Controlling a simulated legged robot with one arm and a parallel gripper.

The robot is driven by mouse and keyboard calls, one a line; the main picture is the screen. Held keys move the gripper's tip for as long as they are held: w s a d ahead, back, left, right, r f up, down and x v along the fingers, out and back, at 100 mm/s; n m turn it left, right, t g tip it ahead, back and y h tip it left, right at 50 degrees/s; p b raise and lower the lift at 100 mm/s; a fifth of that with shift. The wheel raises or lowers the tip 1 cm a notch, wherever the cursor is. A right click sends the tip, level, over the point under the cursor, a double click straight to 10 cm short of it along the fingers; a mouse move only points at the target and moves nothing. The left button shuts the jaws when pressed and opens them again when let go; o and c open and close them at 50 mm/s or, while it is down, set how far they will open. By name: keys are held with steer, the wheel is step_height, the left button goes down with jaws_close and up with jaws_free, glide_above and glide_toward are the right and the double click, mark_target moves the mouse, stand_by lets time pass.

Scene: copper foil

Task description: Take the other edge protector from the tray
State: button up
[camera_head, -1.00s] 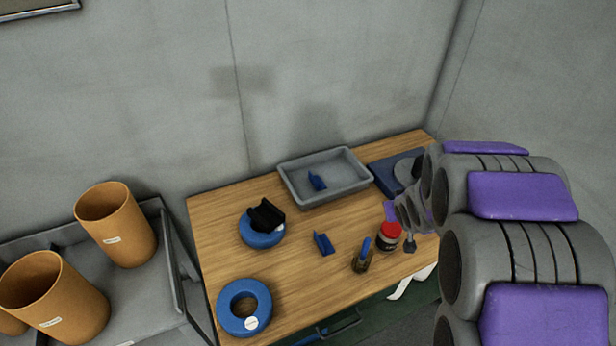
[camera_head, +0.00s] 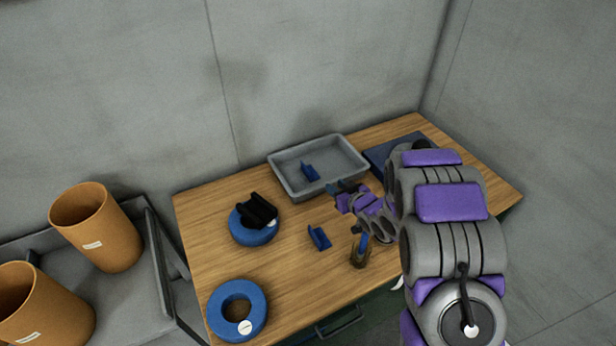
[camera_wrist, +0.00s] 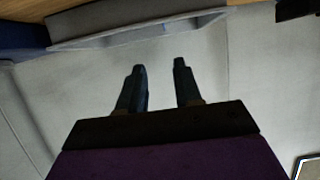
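A blue edge protector (camera_head: 310,172) lies in the grey tray (camera_head: 290,190) at the back of the wooden table. Another blue edge protector (camera_head: 319,238) lies on the bare table in front of the tray. My gripper (camera_head: 340,188) is near the tray's front right corner, to the right of the protector in the tray. In the wrist view my gripper (camera_wrist: 161,68) has its two fingers apart with nothing between them.
A blue ring with a black holder (camera_head: 253,222) stands left of the tray, and another blue ring (camera_head: 237,309) is at the front left. A small brown container (camera_head: 359,252) stands below my arm. A blue flat thing (camera_head: 385,152) lies right of the tray. Orange bins (camera_head: 97,228) stand at left.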

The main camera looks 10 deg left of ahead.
mark_target(310, 170)
steer(key=x, duration=0.3)
steer(key=a+x, duration=0.1)
steer(key=x, duration=0.2)
steer(key=s+b+x, duration=0.1)
steer(key=x, duration=0.2)
steer(key=shift+a, duration=0.45)
steer(key=w, duration=0.1)
steer(key=w+f, duration=0.1)
steer(key=shift+w+f+b, duration=0.15)
steer(key=shift+w+b, duration=0.1)
steer(key=shift+b, duration=0.05)
steer(key=shift+w+d, duration=0.15)
steer(key=shift+w, duration=0.3)
steer(key=w+a, duration=0.1)
steer(key=w+a+f, duration=0.2)
steer(key=shift+a+b, duration=0.4)
steer(key=shift+w+f, duration=0.1)
steer(key=shift+w, duration=0.2)
steer(key=shift+w+d, duration=0.3)
steer(key=shift+a+f, duration=0.1)
steer(key=shift+a, duration=0.55)
steer(key=c, duration=0.5)
steer(key=shift+c, duration=0.6)
steer(key=shift+d, duration=0.5)
jaws_close()
